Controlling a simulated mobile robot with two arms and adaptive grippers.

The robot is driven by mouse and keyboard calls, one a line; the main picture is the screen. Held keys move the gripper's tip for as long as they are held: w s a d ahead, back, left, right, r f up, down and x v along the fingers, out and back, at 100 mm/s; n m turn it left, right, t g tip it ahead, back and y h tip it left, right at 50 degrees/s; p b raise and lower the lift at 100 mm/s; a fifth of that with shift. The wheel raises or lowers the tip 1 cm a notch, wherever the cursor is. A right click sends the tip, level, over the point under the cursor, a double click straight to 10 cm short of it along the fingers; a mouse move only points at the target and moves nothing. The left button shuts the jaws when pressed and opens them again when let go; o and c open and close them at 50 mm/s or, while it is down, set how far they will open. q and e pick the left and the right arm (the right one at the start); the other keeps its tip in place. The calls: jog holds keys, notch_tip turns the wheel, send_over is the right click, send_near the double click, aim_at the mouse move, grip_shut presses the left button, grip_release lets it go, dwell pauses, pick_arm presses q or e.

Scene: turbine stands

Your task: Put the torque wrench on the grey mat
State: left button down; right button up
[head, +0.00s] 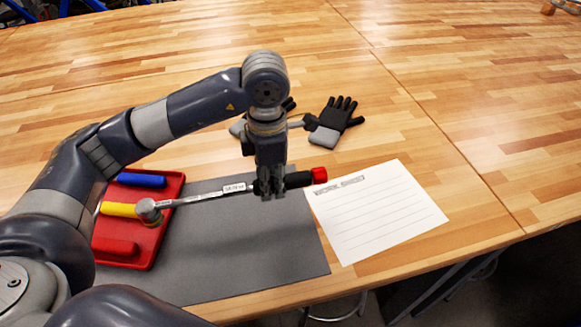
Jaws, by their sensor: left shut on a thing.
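The torque wrench (215,194) has a silver shaft, a round ratchet head at its left end, and a black handle with a red end cap at its right. My left gripper (268,193) points down and is shut on the wrench near its black handle. The wrench lies across the view above the grey mat (245,250), with its head over the red tray's right side. I cannot tell whether the wrench touches the mat or hangs just above it. My right gripper is not in view.
The red tray (165,240) on the left holds blue, yellow and red items. A lined work sheet (380,215) lies right of the mat. Black and grey gloves (335,120) lie behind my left gripper.

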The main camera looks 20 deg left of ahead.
pick_arm(q)
jog(key=w+d, duration=0.1)
jog(key=w, duration=0.1)
jog(key=w+p, duration=0.1)
jog(key=w, duration=0.1)
jog(key=w+d+p, duration=0.1)
jog(key=w, duration=0.1)
jog(key=shift+w+d+f, duration=0.2)
jog(key=shift+w+d, duration=0.1)
jog(key=shift+w, duration=0.05)
jog(key=shift+w+d+f, duration=0.15)
jog(key=shift+w, duration=0.2)
notch_tip(320, 180, down, 2)
jog(key=shift+s+f+p, duration=0.1)
jog(key=shift+f+p, duration=0.15)
jog(key=shift+p, duration=0.5)
jog(key=shift+f, duration=0.5)
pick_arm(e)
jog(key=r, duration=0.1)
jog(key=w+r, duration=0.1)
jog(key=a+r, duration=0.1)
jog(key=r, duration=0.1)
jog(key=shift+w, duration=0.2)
pick_arm(q)
jog(key=shift+f+b, duration=0.7)
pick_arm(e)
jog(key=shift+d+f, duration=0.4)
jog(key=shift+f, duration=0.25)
